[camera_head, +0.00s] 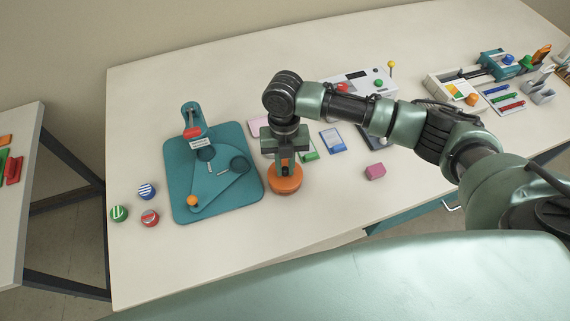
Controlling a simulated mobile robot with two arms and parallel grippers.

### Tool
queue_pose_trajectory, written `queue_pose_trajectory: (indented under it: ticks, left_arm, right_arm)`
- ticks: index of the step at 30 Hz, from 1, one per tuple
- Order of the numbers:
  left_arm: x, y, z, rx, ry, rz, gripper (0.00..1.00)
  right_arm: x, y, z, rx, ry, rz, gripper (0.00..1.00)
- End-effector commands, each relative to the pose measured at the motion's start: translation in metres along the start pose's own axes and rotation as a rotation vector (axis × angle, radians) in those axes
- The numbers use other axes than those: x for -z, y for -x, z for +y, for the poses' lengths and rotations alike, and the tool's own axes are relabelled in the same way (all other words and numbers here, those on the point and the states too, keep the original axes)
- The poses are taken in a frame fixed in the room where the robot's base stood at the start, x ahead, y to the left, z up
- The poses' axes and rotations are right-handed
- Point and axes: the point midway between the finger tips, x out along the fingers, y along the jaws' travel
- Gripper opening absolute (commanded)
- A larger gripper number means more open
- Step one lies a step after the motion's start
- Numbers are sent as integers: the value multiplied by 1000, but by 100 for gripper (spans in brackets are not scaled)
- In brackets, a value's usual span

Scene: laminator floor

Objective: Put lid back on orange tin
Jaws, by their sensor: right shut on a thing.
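The orange tin (285,187) stands on the cream table, just right of the teal board. My right gripper (284,164) points down directly over it and is shut on its orange lid, a part of which shows between the fingers. The lid is at the top of the tin, but the gripper hides much of it, so I cannot tell whether it is fully seated. My left gripper is not in view.
A teal board (235,201) with an upright arm lies left of the tin. The table front is clear.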

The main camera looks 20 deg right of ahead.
Motion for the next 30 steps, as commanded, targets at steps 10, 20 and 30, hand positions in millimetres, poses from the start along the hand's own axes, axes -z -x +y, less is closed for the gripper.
queue_pose_trajectory:
  ticks: [10,20,30]
  left_arm:
    - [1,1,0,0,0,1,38]
    - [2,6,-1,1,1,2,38]
    - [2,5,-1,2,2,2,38]
  right_arm:
    - [0,0,0,0,0,0,0]
    - [0,0,0,-1,0,0,0]
    - [0,0,0,-1,0,0,0]
